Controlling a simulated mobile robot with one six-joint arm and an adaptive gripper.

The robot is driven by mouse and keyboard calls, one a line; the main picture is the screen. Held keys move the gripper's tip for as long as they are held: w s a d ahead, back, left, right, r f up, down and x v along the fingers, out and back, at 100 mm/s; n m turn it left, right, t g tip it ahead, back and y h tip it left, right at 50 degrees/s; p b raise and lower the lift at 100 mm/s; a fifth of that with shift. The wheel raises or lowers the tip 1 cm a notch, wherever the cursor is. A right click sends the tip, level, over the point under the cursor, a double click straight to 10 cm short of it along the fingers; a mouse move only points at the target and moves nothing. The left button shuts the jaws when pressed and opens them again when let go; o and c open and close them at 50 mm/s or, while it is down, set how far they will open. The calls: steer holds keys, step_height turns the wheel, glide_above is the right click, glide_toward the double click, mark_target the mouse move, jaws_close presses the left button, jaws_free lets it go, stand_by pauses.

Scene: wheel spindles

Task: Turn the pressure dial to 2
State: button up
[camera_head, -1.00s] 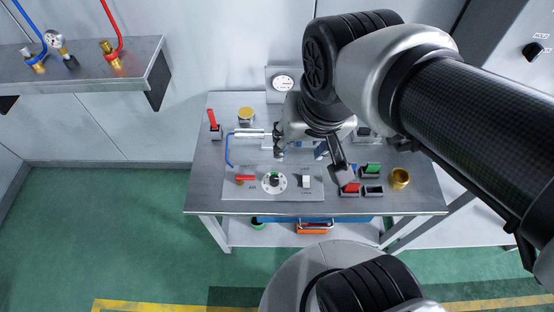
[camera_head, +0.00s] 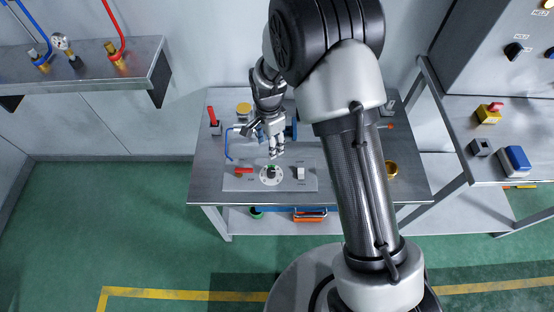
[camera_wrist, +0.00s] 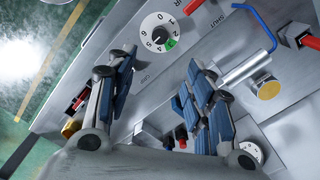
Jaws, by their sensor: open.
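I cannot tell surely which number the knob points at. My gripper (camera_head: 276,153) is just behind the dial and apart from it. In the wrist view the two blue-padded fingers of my gripper (camera_wrist: 160,68) are spread, with nothing between them.
On the plate, a red-handled valve (camera_head: 243,172) is left of the dial and a white switch (camera_head: 300,173) right of it. A blue bent pipe (camera_head: 229,145), a red lever (camera_head: 212,116) and a yellow-topped jar (camera_head: 244,109) stand at the left. A brass cup (camera_head: 390,168) is at the right.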

mark_target(271, 171)
step_height(271, 171, down, 18)
steer(key=b, duration=0.4)
steer(key=shift+r, duration=0.15)
steer(key=shift+c, duration=0.3)
steer(key=c, duration=1)
